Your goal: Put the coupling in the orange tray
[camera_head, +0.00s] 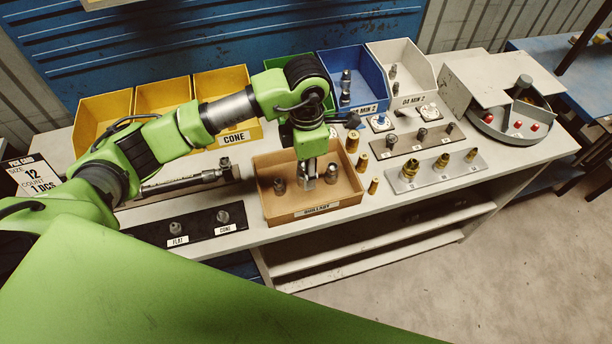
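The orange tray (346,201) stands at the front middle of the bench, a shallow open box with a label on its front wall. Inside it are a small dark grey metal coupling (279,186) at the left and a lighter grey metal coupling (332,174) at the right. My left gripper (309,181) points down into the tray between these two pieces, close beside the right one. Its fingers are small and partly merged with the parts, so I cannot tell whether they grip anything. My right gripper is not in view.
Yellow bins (163,95), a green bin, a blue bin (354,76) and a white bin (402,70) line the back. Brass fittings (374,186) stand right of the tray, near a grey rack (405,186). A black plate (190,228) lies left. A round machine (515,112) stands far right.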

